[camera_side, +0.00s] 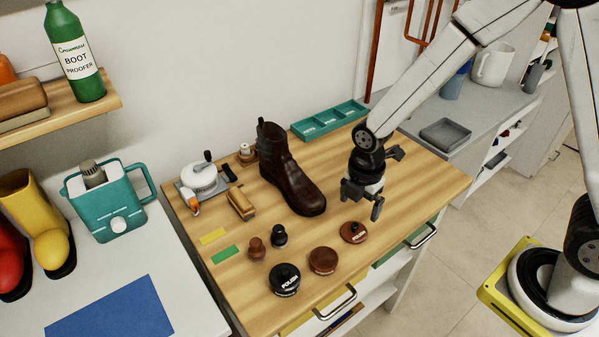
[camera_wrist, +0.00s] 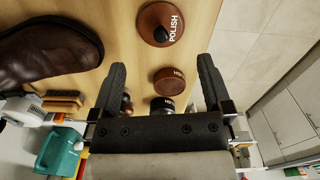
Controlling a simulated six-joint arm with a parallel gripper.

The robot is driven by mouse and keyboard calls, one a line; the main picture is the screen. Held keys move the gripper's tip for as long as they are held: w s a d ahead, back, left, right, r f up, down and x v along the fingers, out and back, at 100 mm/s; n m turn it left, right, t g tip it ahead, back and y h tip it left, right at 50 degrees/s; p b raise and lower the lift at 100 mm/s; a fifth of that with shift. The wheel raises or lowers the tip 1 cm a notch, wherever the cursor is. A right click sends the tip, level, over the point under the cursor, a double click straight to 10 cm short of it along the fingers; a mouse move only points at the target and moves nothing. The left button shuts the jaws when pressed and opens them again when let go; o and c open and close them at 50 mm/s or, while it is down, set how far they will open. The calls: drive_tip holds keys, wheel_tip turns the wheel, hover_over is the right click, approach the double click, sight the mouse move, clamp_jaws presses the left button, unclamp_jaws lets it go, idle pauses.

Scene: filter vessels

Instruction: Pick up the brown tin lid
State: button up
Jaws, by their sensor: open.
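The brown tin lid (camera_side: 354,232), marked POLISH and with a small dark knob, lies flat on the wooden bench top near its front edge. It also shows at the top of the wrist view (camera_wrist: 158,30). My gripper (camera_side: 363,199) is open and empty above the bench, pointing down, just above and behind the lid in the side view. In the wrist view the lid lies beyond my fingertips (camera_wrist: 162,66), apart from them. A round brown tin (camera_side: 323,261) stands left of the lid; it shows between the fingers in the wrist view (camera_wrist: 169,81).
A black polish tin (camera_side: 285,280) stands left of the brown one. A brown boot (camera_side: 290,172) stands close behind, left of my gripper. Two small knobbed pieces, brown (camera_side: 257,248) and black (camera_side: 279,236), stand nearby. A teal tray (camera_side: 330,121) lies at the back.

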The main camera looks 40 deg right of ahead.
sight(355, 225)
drive_tip(key=shift+f, duration=1.15)
drive_tip(key=shift+f, duration=0.15)
drive_tip(key=shift+s+a+f, duration=0.1)
drive_tip(key=shift+a+f, duration=0.05)
drive_tip(key=shift+f, duration=2.3)
drive_tip(key=c, duration=0.9)
drive_tip(key=shift+r, duration=0.15)
drive_tip(key=shift+r, duration=4.85)
